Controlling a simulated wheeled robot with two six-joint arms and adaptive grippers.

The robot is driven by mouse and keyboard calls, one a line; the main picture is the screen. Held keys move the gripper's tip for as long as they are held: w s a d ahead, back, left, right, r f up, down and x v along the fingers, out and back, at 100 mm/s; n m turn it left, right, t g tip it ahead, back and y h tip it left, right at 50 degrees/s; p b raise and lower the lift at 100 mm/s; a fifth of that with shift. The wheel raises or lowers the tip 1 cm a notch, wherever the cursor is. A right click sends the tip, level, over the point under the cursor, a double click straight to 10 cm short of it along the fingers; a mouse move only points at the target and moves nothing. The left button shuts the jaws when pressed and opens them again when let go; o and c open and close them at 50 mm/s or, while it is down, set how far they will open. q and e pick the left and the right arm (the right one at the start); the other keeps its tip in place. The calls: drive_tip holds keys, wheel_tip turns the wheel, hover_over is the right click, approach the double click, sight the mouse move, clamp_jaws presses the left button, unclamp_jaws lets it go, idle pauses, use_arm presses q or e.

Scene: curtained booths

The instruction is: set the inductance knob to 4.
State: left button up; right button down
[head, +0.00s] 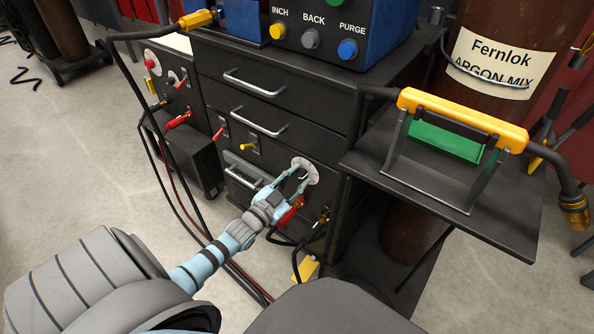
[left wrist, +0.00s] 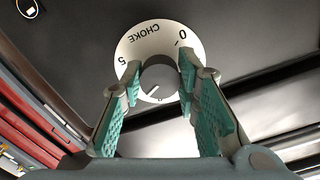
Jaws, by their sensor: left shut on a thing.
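The inductance knob is a grey round knob (left wrist: 158,76) on a white dial (left wrist: 196,48) marked CHOKE, with a 5 and a 0. The dial appears upside down in the left wrist view. A thin pointer line on the knob slants toward the lower left there, past the 5; the marks at the dial's bottom are too small to read. In the head view the white dial (head: 311,169) is on the dark cabinet's front. My left gripper (head: 294,177) is shut on the knob, its teal fingers (left wrist: 158,70) on either side. My right gripper is not in view.
Red connectors and cables (head: 286,216) sit just below the dial. Drawers with handles (head: 258,122) are above left. Clear floor (head: 90,170) lies to the left.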

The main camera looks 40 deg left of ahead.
use_arm(q)
drive_tip(key=shift+m+p, duration=0.5)
drive_tip(key=shift+m, duration=0.6)
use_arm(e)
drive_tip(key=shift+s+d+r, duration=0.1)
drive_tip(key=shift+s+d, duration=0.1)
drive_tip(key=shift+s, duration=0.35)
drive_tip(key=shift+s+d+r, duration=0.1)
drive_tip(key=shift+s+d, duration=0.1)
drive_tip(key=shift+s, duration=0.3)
use_arm(q)
drive_tip(key=o, duration=1.2)
drive_tip(key=shift+c, duration=0.2)
drive_tip(key=shift+s, duration=0.1)
drive_tip(key=s, duration=1.2)
drive_tip(key=shift+w+d, duration=0.1)
